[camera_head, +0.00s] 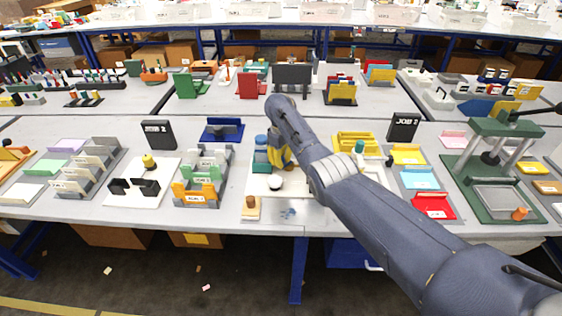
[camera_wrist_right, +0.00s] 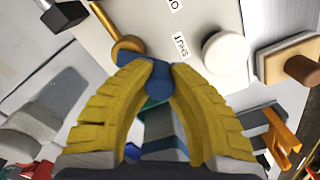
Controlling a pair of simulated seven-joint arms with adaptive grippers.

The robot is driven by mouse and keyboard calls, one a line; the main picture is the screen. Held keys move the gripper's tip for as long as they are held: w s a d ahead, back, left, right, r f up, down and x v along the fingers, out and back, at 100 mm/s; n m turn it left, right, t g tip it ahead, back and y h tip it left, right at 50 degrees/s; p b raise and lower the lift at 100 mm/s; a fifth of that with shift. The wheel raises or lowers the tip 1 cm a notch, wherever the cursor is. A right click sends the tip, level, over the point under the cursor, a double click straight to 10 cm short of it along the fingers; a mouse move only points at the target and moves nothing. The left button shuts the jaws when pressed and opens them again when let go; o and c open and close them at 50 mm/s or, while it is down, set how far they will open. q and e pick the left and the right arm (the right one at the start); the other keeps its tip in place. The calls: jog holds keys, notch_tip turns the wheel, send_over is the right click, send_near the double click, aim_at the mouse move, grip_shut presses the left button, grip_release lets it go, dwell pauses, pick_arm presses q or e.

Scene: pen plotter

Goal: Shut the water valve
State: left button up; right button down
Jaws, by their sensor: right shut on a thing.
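The water valve's blue handle (camera_wrist_right: 157,76) is between my right gripper's yellow fingertips in the right wrist view. My right gripper (camera_wrist_right: 154,68) is shut on it, with the fingers on both sides. A brass rod and round fitting (camera_wrist_right: 127,46) lie just beyond the fingertips. The pale panel (camera_wrist_right: 205,20) carries a label reading SHUT and a second, partly cut-off label. In the head view my right gripper (camera_head: 281,160) is low over the white board, and the handle is hidden there. My left gripper is not in view.
A white round knob (camera_wrist_right: 226,53) stands beside the handle. A wooden block with a brown peg (camera_head: 250,203) is at the front edge. A teal block with a blue top (camera_head: 261,157) is just left of the gripper. Orange-fronted racks (camera_head: 196,192) stand further left.

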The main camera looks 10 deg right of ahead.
jog(key=shift+w+a+r, duration=0.1)
jog(key=shift+a, duration=0.05)
jog(key=c, duration=1.1)
grip_release()
notch_tip(320, 180, up, 12)
